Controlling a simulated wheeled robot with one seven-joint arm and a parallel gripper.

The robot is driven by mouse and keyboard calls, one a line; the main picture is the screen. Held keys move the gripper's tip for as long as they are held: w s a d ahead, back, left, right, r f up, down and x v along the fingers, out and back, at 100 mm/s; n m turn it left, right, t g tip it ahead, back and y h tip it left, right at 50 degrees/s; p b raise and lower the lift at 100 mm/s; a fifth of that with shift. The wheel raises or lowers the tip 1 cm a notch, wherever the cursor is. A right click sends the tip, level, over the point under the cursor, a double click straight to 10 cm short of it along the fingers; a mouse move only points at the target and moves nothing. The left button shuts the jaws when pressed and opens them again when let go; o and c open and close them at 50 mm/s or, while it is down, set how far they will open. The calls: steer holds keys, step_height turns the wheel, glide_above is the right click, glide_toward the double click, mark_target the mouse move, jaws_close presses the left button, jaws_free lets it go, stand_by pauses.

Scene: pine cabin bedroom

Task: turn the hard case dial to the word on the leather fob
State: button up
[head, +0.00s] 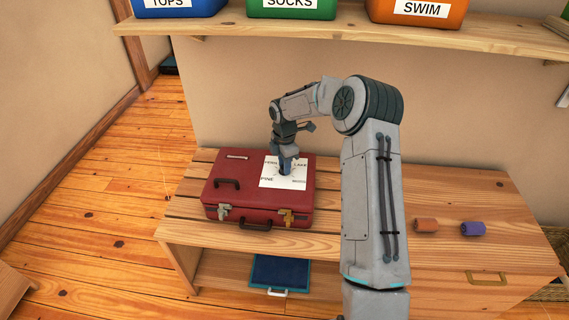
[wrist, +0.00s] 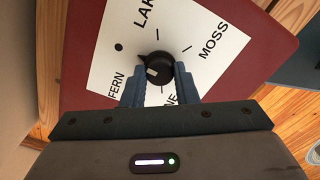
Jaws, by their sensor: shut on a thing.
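The red hard case (head: 235,191) lies closed on the wooden bench. A white card (head: 297,180) on its lid bears the words FERN, LAKE, MOSS and PINE around a black dial (wrist: 156,66). My gripper (head: 286,168) points down over the card; in the wrist view its fingers (wrist: 160,84) are shut on the dial from both sides. A pale mark on the dial shows near its lower-left side, between the fingers; I cannot tell exactly which word it faces. PINE is partly hidden by my gripper in the wrist view. I cannot make out a leather fob in either view.
An orange roll (head: 426,225) and a purple roll (head: 473,229) lie on the bench to the right of my arm. A shelf (head: 330,33) with bins labelled TOPS, SOCKS and SWIM runs above. A blue case (head: 280,271) sits below the bench top. Floor is clear at left.

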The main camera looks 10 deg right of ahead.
steer(key=m, duration=0.5)
steer(key=shift+p, duration=0.35)
steer(key=m, duration=0.6)
steer(key=shift+m, duration=0.4)
steer(key=m, duration=1.1)
steer(key=shift+m, duration=0.3)
steer(key=o, duration=1)
steer(key=shift+r, duration=0.1)
step_height(320, 180, up, 14)
steer(key=p, duration=0.1)
steer(key=shift+p, duration=0.35)
